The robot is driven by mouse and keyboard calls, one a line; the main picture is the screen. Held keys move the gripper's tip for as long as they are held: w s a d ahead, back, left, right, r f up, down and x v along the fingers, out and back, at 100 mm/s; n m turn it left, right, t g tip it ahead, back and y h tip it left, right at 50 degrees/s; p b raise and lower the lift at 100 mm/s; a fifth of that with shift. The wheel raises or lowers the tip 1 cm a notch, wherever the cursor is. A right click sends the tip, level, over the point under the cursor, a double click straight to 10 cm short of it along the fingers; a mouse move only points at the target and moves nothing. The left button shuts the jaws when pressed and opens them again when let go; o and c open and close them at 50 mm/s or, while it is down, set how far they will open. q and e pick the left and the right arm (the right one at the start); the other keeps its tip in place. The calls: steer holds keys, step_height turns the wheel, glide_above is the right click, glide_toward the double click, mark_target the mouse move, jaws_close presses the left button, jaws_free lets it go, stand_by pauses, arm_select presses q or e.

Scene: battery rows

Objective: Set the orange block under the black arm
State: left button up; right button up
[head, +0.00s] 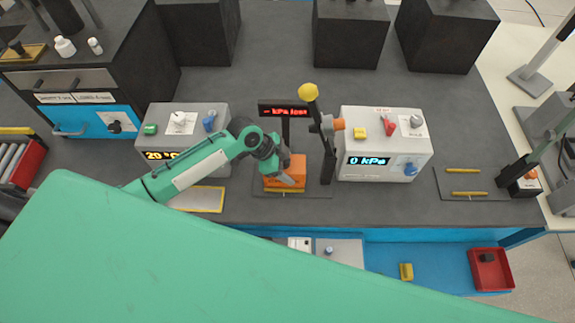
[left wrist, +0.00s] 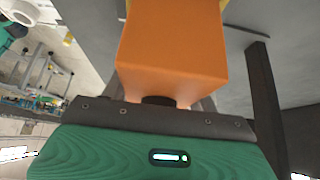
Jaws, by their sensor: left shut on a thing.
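The orange block (head: 299,164) is in my left gripper (head: 284,177), in the middle of the head view. It fills the upper middle of the left wrist view (left wrist: 172,50), close against the gripper. My left gripper is shut on it and hides part of it. The black arm is part of a black post (head: 328,160) with a yellow ball on top, just right of the block. My right gripper is not in view.
A white box reading "0 kPa" (head: 385,172) stands close right of the post. Another white box with a yellow display (head: 187,119) stands to the left. A red-lettered display (head: 284,108) is behind the block. Dark blocks stand at the back; bare bench lies before them.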

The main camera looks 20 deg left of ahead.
arm_select(q)
steer(key=shift+f, duration=0.1)
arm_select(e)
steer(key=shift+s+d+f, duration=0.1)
arm_select(q)
steer(key=o, duration=1.1)
steer(key=shift+o, duration=1.2)
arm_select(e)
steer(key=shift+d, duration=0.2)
arm_select(q)
steer(key=shift+r, duration=0.2)
steer(key=b+v, duration=0.3)
steer(key=v, duration=0.7)
steer(key=shift+a+r, duration=0.1)
steer(key=shift+a, duration=0.05)
steer(key=shift+v, duration=0.8)
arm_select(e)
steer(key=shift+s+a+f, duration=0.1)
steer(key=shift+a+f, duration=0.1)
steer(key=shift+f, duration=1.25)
arm_select(q)
steer(key=shift+s, duration=0.1)
